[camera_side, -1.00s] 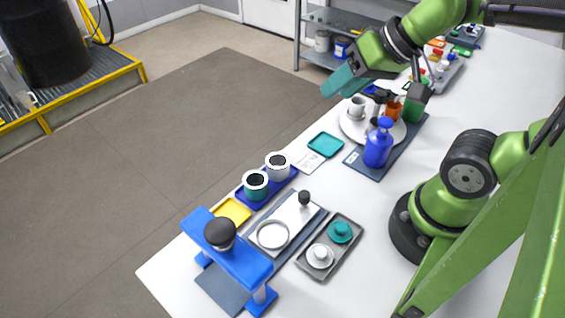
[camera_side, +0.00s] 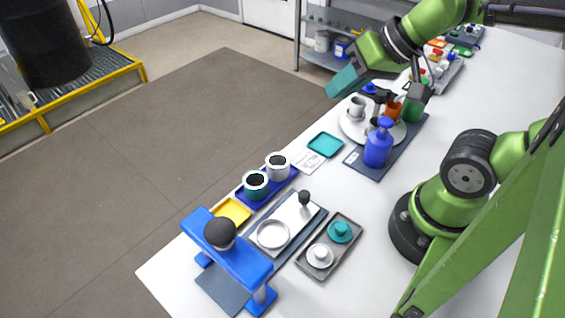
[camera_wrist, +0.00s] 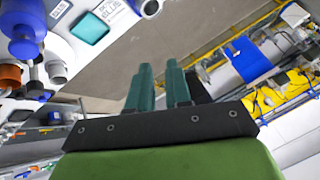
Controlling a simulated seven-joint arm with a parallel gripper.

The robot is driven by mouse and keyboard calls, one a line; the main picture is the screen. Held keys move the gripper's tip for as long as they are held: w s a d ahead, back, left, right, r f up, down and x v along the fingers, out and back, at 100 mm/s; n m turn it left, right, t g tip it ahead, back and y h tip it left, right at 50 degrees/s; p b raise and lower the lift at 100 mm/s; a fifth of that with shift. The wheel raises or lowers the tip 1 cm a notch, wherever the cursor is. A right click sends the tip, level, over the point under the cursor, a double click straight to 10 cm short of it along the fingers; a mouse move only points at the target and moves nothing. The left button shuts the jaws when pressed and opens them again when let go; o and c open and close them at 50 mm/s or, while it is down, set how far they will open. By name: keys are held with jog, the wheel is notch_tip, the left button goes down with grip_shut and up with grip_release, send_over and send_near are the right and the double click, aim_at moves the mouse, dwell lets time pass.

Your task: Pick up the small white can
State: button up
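A small white can (camera_side: 278,171) with a dark opening stands upright on a blue tray (camera_side: 243,196), beside a teal and white can (camera_side: 256,190). What appears to be the white can (camera_wrist: 150,8) is cut off at the top edge of the wrist view. My gripper (camera_side: 341,83) is raised above the far part of the table, away from the can, with its teal fingers pointing down and left. In the wrist view, my gripper (camera_wrist: 160,66) shows a narrow empty gap between its teal fingers.
A blue bottle (camera_side: 378,148) and a round white plate (camera_side: 347,129) with small vessels stand below and right of my gripper. A teal tray (camera_side: 325,145) lies between them and the cans. A blue stand (camera_side: 242,265) is at the near end.

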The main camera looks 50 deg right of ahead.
jog(key=n+g+h, duration=0.2)
jog(key=n+g, duration=0.5)
jog(key=n, duration=0.1)
send_over(281, 155)
notch_tip(281, 155, down, 6)
notch_tip(281, 155, down, 17)
jog(key=shift+r, duration=0.1)
jog(key=shift+n, duration=0.3)
grip_shut()
